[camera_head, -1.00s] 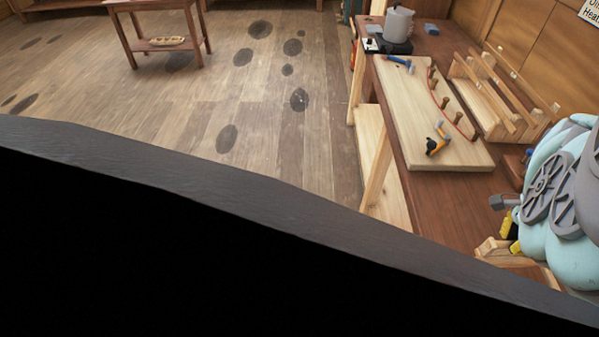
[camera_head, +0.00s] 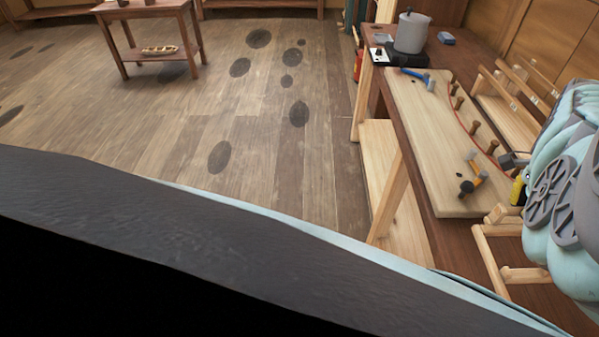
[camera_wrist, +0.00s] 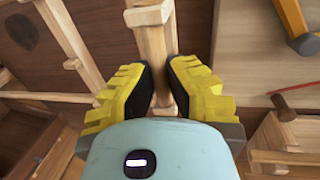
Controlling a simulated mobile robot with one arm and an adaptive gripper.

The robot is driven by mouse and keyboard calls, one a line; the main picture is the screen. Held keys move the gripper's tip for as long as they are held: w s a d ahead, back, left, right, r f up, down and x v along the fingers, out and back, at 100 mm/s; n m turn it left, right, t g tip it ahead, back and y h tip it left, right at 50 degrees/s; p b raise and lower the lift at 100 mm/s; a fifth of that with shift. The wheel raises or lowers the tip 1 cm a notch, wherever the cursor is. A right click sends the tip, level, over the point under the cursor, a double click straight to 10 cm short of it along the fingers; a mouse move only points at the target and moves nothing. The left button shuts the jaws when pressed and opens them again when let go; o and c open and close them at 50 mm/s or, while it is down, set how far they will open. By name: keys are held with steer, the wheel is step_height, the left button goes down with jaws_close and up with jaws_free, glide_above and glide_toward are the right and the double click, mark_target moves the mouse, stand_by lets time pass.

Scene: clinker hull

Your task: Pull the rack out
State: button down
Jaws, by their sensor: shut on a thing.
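The rack (camera_head: 487,258) is a light wooden frame of bars at the lower right of the head view, beside the near end of a thick board. In the wrist view, one pale wooden bar of the rack (camera_wrist: 150,45) runs between the yellow fingers of my gripper (camera_wrist: 158,70). The fingers are shut on this bar. In the head view, my gripper (camera_head: 517,182) shows only partly at the rack's far end, and my arm covers what lies to its right.
The thick board (camera_head: 425,125) on the bench carries several pegs and two hammers, one at its near end (camera_head: 472,178) close to my gripper. A slatted wooden holder (camera_head: 505,115) stands behind it. A grey pot (camera_head: 411,32) stands farther off. Open floor (camera_head: 270,120) lies left.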

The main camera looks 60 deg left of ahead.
steer(key=shift+f, duration=0.15)
steer(key=c, duration=1.2)
jaws_free()
steer(key=shift+d, duration=0.1)
steer(key=o, duration=0.3)
steer(key=shift+a, duration=0.2)
steer(key=shift+w+a+r, duration=0.15)
steer(key=shift+r, duration=0.55)
step_height(320, 180, up, 10)
steer(key=w+a, duration=0.1)
steer(key=shift+a+r, duration=0.25)
